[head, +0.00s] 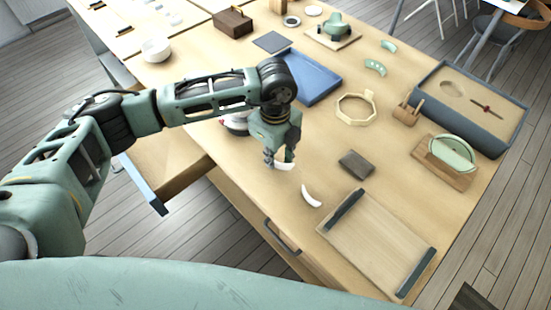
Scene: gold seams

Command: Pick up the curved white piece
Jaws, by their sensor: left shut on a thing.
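My left gripper (276,158) points down over the front part of the wooden table. It is shut on a curved white piece (285,166), which shows just below and beside the fingers. The fingers partly hide this piece, and I cannot tell whether it touches the tabletop. A second curved white piece (311,195) lies apart on the table, a little to the right and nearer to me. My right gripper is not in view.
A tray with dark handles (375,245) lies at the front right, with a small dark block (356,164) behind it. A blue tray (312,78) lies behind my left arm. An open drawer (165,165) juts out at left. A wooden ring frame (356,108) stands mid-table.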

